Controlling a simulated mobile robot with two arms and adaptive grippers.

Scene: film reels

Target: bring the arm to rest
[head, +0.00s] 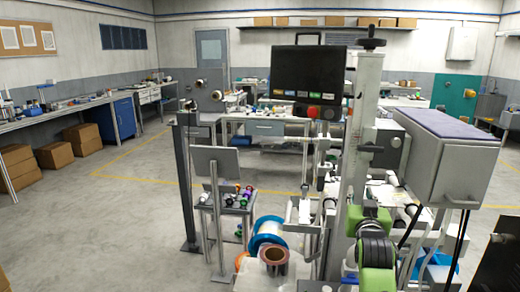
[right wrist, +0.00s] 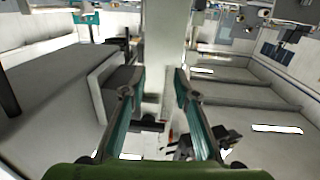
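My right gripper (right wrist: 153,85) is open in the right wrist view. Its two teal-sided fingers stand well apart, with nothing held between them. A pale grey upright surface shows beyond the gap. In the head view, green and black parts of my right arm (head: 376,248) are at the lower right, in front of the machine; the fingertips cannot be made out there. My left gripper is in neither view.
A tall machine with a black screen (head: 308,76) and a grey box (head: 442,150) stands close ahead. A blue-and-white reel (head: 268,228) and a brown reel (head: 275,256) are low at its front. A small stand (head: 240,202) holds coloured spools. Open floor lies left.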

